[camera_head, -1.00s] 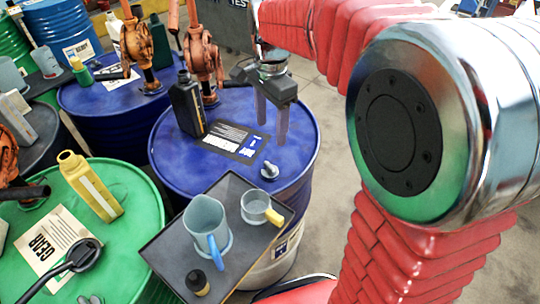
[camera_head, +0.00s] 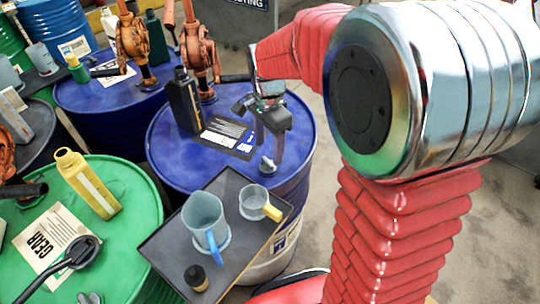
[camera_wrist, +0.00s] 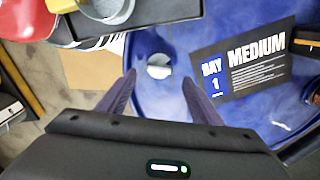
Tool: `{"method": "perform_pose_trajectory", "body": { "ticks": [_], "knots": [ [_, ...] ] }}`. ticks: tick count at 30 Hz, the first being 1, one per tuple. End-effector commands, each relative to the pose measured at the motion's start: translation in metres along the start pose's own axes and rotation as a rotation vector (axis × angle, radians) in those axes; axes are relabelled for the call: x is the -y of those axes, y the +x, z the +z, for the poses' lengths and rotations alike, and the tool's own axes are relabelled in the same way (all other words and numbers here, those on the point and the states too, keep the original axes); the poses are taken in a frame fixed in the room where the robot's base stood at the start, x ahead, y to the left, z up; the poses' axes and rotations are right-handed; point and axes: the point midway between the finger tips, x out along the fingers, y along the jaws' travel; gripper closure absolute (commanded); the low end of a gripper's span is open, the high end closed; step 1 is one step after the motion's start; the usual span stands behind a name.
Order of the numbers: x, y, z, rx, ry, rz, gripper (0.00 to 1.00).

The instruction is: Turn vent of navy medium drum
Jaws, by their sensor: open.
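My gripper (camera_wrist: 158,84) is open above the drum, pointing down. In the wrist view the vent appears between the two fingers, a little beyond their tips. Whether the fingers touch it cannot be told.
A dark tray (camera_head: 160,245) in front of the drum holds a blue-handled jug (camera_head: 203,213), a yellow-handled mug (camera_head: 254,206) and a small black-capped bottle (camera_head: 196,279). A black bottle (camera_head: 183,100) and an orange pump (camera_head: 199,50) stand at the drum's back. A green drum (camera_head: 125,195) is left.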

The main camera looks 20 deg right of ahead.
Motion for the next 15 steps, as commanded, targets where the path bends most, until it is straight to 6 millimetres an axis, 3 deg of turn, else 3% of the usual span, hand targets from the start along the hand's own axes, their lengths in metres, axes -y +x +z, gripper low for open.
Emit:
{"method": "perform_pose_trajectory", "body": {
  "ticks": [6, 15],
  "knots": [
    [-0.001, 0.032, 0.000, 0.001, 0.000, 0.003, 0.41],
    [0.000, 0.045, 0.000, 0.000, -0.001, 0.000, 0.41]
  ]
}}
